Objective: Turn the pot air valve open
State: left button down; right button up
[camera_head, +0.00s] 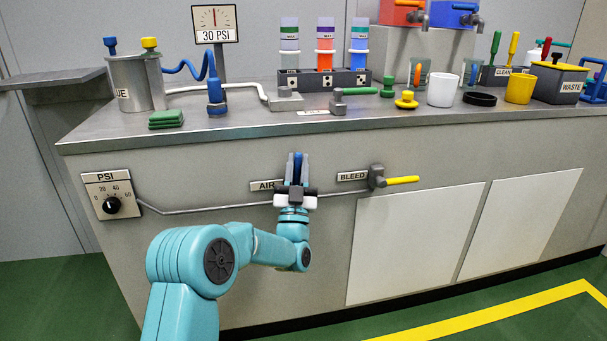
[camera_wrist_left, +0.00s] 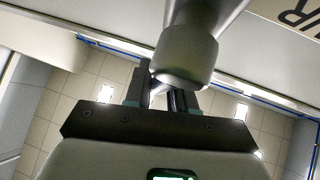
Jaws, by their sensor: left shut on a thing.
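The air valve's blue handle (camera_head: 296,168) is on the bench front, beside a label reading AIR (camera_head: 264,186). The handle points up. My left gripper (camera_head: 298,165) is shut on it, with one finger on each side. My gripper hides most of the valve body. In the left wrist view a grey rounded valve part (camera_wrist_left: 187,58) stands in front of my fingers (camera_wrist_left: 165,98), and part of the label (camera_wrist_left: 298,17) shows at the top right. The handle itself is hard to make out there. A grey pot (camera_head: 135,84) stands on the bench at the left. My right gripper is not in view.
A BLEED valve with a yellow handle (camera_head: 402,180) sits right of my gripper. A PSI dial (camera_head: 113,194) is at the left end of the pipe (camera_head: 200,210). A gauge (camera_head: 214,24) reading 30 PSI stands on the bench. The floor in front is clear.

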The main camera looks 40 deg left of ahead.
pick_arm(q)
jog(key=shift+s+a+n+g+y, duration=0.15)
jog(key=shift+n+g+y, duration=0.2)
jog(key=shift+n+y, duration=0.3)
jog(key=shift+s+a+n+g+y, duration=0.1)
jog(key=shift+n+g+y, duration=0.25)
jog(key=shift+n+y, duration=0.25)
jog(key=shift+n, duration=0.25)
jog(key=c, duration=1)
grip_release()
jog(key=shift+c, duration=0.2)
